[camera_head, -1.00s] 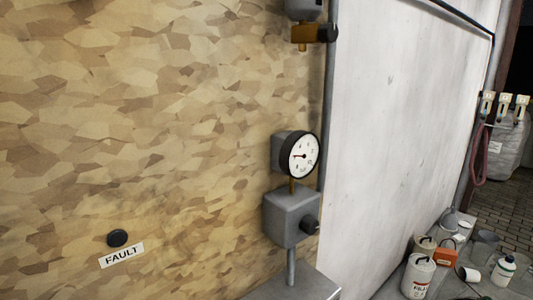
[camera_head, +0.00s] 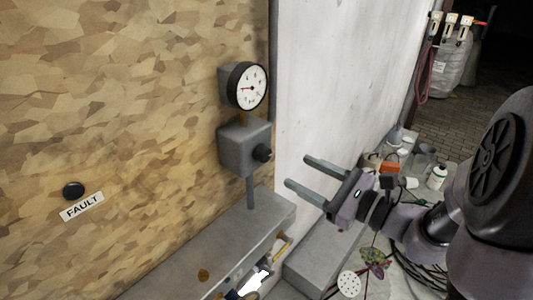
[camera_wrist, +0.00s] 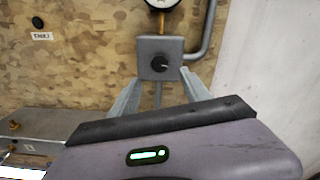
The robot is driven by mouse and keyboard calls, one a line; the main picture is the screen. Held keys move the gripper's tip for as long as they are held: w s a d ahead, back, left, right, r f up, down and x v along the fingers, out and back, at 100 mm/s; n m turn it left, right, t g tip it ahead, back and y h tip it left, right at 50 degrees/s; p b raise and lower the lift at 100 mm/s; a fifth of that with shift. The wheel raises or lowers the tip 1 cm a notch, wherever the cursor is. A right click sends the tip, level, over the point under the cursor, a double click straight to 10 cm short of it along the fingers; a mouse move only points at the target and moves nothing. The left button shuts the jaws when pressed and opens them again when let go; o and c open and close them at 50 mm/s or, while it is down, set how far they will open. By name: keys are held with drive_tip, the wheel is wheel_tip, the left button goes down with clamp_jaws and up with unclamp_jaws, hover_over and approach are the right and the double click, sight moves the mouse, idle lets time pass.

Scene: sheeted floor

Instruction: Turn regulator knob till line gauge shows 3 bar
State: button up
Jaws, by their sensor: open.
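The black regulator knob (camera_head: 262,153) sticks out from a grey box (camera_head: 240,150) on the chipboard wall. The knob also shows in the wrist view (camera_wrist: 159,64), just beyond and between my fingers. The round white line gauge (camera_head: 249,87) sits above the box, with a red needle pointing left; its numbers are too small to read surely. In the wrist view only the gauge's lower edge (camera_wrist: 161,3) shows. My gripper (camera_head: 306,171) is open and empty, to the right of the knob and a little lower, apart from it. It also shows in the wrist view (camera_wrist: 158,88).
A grey ledge (camera_head: 220,245) runs below the box, with small items at its front. A black FAULT button (camera_head: 73,190) is on the wall at left. Cans and bottles (camera_head: 437,177) stand on the floor at right. The space between gripper and knob looks clear.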

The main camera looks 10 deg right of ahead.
sight(267, 156)
drive_tip(key=x, duration=1)
drive_tip(key=shift+s, duration=0.1)
